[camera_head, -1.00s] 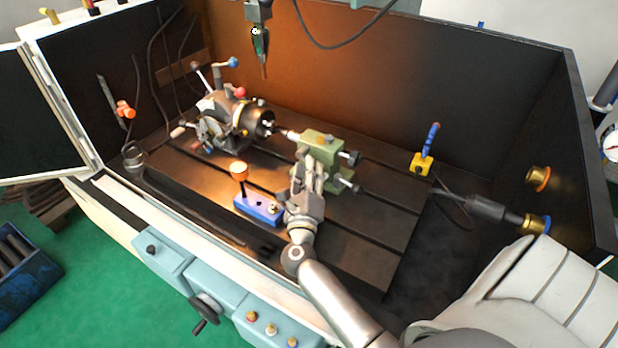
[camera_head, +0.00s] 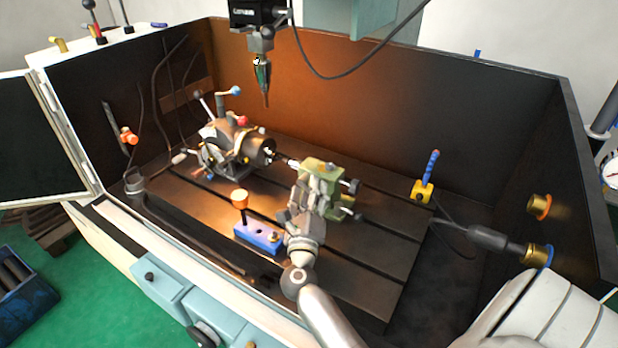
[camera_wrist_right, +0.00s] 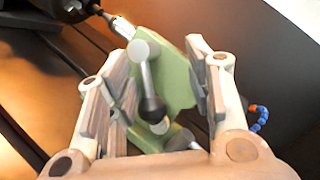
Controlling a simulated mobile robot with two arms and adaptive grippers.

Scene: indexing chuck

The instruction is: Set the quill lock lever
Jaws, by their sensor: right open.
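The green tailstock (camera_head: 318,168) stands on the slotted machine table, and its green body (camera_wrist_right: 170,58) also shows in the right wrist view. The quill lock lever (camera_wrist_right: 146,75) is a metal arm with a round metal hub at its top and a black ball knob at its lower end. My right gripper (camera_wrist_right: 157,82) is open, with one finger on each side of the lever; I see no clear contact. In the head view my right gripper (camera_head: 314,188) is in front of the tailstock and hides the lever. My left gripper is not in view.
The indexing head with chuck (camera_head: 235,150) stands left of the tailstock. A blue block (camera_head: 257,237) with an orange-topped post is close to my right wrist. A spindle tool (camera_head: 262,78) hangs above. A yellow base with blue hose (camera_head: 423,190) stands at right.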

